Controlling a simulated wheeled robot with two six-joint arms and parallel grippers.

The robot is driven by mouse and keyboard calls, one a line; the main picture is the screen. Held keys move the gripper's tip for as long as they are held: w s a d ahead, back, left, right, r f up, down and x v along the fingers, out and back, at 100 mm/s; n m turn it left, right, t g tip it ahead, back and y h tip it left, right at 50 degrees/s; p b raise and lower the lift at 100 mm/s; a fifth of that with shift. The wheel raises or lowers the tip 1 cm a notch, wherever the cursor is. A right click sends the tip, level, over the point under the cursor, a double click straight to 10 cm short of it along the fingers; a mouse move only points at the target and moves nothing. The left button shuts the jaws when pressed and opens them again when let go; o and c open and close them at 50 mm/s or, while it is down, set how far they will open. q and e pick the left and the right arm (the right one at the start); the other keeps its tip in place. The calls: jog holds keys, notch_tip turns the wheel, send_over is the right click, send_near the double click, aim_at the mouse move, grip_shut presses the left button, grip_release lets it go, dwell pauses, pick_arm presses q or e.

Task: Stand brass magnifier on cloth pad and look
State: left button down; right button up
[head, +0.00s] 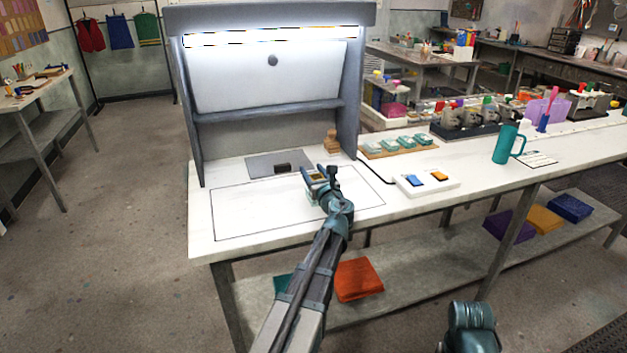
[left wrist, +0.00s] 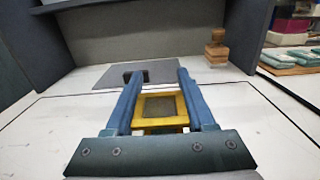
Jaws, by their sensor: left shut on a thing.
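My left gripper (head: 314,180) is over the front right of the white bench top below the lit booth. In the left wrist view its two blue fingers are shut on a yellow, brass-coloured square frame, the magnifier (left wrist: 159,123), with a dull grey-green centre. The frame is hard to make out in the head view. A flat grey sheet (head: 258,164) lies just behind the gripper and carries a small dark block (head: 283,168). I cannot tell for sure which thing is the cloth pad.
A wooden stamp-like piece (head: 332,141) stands at the booth's right wall. To the right are a white tray (head: 410,190) with blue and orange pieces, and a teal mug (head: 503,145). The outlined area (head: 250,208) left of the gripper is clear.

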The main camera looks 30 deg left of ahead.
pick_arm(q)
jog(key=shift+f, duration=0.15)
pick_arm(e)
jog(key=shift+f, duration=0.15)
pick_arm(q)
jog(key=shift+f, duration=0.25)
jog(key=shift+c, duration=1.2)
grip_release()
jog(key=shift+r, duration=0.1)
pick_arm(e)
jog(key=shift+f, duration=0.15)
pick_arm(q)
jog(key=shift+r, duration=0.1)
jog(key=shift+s+d, duration=0.1)
jog(key=shift+s, duration=0.1)
jog(key=v, duration=1.1)
jog(key=shift+s+d, duration=0.2)
